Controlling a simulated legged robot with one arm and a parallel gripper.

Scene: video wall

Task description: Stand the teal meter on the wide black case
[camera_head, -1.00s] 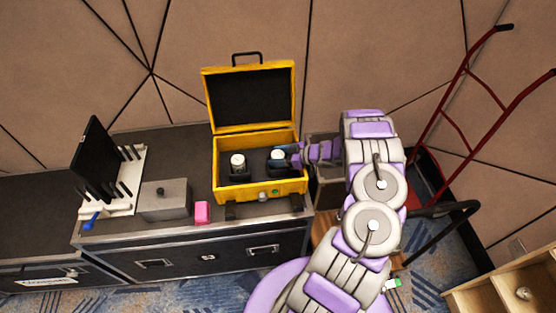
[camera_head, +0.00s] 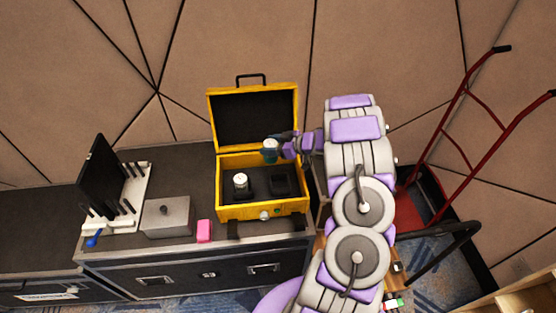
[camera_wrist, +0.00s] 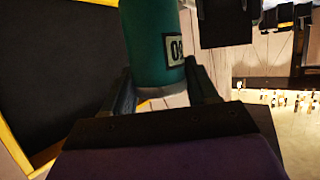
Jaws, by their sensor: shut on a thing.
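The teal meter (camera_head: 270,154) is a small upright cylinder with a pale top, held above the yellow case. In the wrist view the teal meter (camera_wrist: 152,45) stands between the two fingers and shows a white label with dark digits. My gripper (camera_head: 274,148) is shut on it; the fingers also show in the wrist view (camera_wrist: 160,88). The wide black case (camera_head: 190,228) is the low, dark-topped case with silver latches that bears the yellow case and other items.
The open yellow case (camera_head: 264,211) has a second white-topped item (camera_head: 240,181) in one slot and an empty right slot. A grey metal box (camera_head: 167,216), a pink block (camera_head: 204,231) and a white rack with a black panel (camera_head: 127,203) stand left. A red hand truck (camera_head: 440,130) stands right.

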